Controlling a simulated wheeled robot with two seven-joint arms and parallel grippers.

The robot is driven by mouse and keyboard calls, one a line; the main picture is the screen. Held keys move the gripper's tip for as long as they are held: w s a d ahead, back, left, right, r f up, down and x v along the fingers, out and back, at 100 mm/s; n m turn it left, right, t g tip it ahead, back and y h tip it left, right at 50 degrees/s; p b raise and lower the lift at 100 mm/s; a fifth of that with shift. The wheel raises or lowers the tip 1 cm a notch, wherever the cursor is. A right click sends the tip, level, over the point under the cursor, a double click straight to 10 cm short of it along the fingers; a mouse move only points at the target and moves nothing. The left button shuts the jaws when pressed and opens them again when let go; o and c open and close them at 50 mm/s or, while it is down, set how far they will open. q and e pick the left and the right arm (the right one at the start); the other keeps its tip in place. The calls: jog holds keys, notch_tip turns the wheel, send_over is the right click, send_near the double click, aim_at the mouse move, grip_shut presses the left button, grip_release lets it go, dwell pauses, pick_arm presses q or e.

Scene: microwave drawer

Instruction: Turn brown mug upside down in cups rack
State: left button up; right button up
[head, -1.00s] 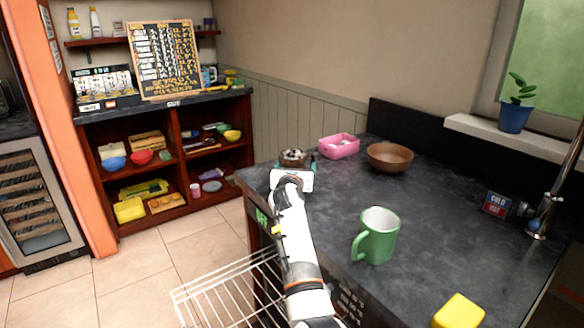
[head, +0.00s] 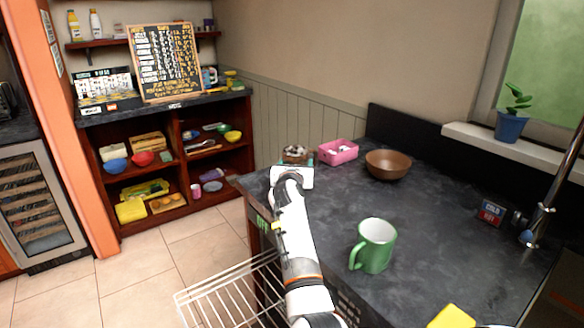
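My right gripper cannot be made out.
A green mug (head: 373,247) stands upright on the dark counter (head: 440,225). A pink box (head: 338,152) and brown bowl (head: 387,164) are farther back. A yellow object (head: 452,318) is at the bottom edge. A faucet (head: 540,215) is at right. Floor (head: 140,275) left of the rack is clear.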

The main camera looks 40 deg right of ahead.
aim_at(296, 151)
jog(key=shift+r+p, duration=2.85)
jog(key=shift+r, duration=0.35)
jog(key=shift+f, duration=0.1)
jog(key=m+b, duration=0.1)
jog(key=m, duration=0.2)
jog(key=shift+f+b, duration=0.2)
jog(key=shift+b, duration=0.2)
jog(key=shift+m+t+b, duration=0.3)
jog(key=shift+m, duration=0.7)
jog(key=shift+r+m, duration=0.15)
jog(key=shift+m, duration=0.15)
